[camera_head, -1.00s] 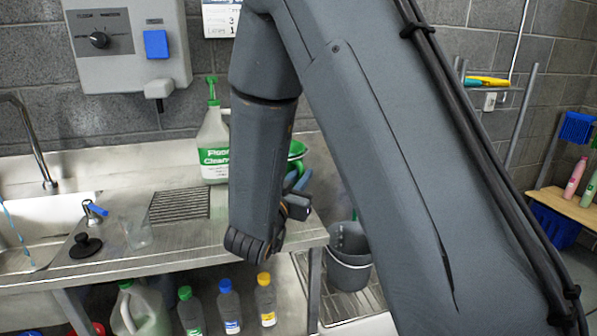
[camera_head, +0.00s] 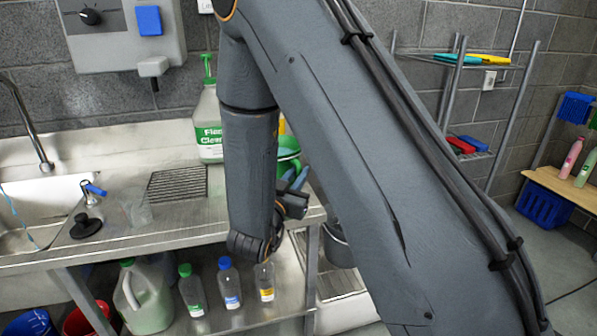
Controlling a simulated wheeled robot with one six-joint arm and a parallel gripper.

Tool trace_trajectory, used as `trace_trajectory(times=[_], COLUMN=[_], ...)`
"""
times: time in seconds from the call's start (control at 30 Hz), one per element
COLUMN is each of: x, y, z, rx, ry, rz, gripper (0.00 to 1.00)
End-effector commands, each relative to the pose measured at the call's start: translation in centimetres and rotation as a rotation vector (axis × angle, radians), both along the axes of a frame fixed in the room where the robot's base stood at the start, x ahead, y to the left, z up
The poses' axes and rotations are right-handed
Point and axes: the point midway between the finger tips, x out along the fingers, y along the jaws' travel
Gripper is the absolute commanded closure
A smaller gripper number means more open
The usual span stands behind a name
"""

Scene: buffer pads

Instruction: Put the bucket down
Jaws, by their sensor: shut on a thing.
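A green bucket (camera_head: 288,148) shows only in part behind my forearm, at the right end of the steel counter. Its rim and upper side are in view, and the rest is hidden. My gripper (camera_head: 297,178) is at the bucket's near side, its blue-grey fingers shut on it. The exact contact is hidden by the wrist and forearm. I cannot tell whether the bucket's base touches the counter (camera_head: 140,238).
A Floor Cleaner jug (camera_head: 209,130) stands left of my forearm, near a drain grille (camera_head: 177,184). A grey bucket (camera_head: 336,245) is below right, partly behind my arm. Several bottles stand on the lower shelf. The sink is far left.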

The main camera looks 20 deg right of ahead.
Motion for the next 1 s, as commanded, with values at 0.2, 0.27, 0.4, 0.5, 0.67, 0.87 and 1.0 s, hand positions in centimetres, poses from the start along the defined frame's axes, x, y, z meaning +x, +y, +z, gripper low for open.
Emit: trace_trajectory(times=[0.2,0.27,0.4,0.5,0.67,0.87,1.0], x=[0.0,0.0,0.0,0.0,0.0,-1.8,-4.0], y=[0.0,0.0,0.0,0.0,0.0,1.6,3.4], z=[-0.2,-0.1,-0.1,-0.1,0.1,-0.2,-0.3], rx=[0.0,0.0,0.0,0.0,0.001,0.001,0.0], ry=[0.0,0.0,0.0,0.0,-0.001,0.001,0.001], rz=[0.0,0.0,0.001,0.001,0.001,0.006,0.007], gripper=[0.83,0.72,0.67,0.67,0.67,0.67,0.67])
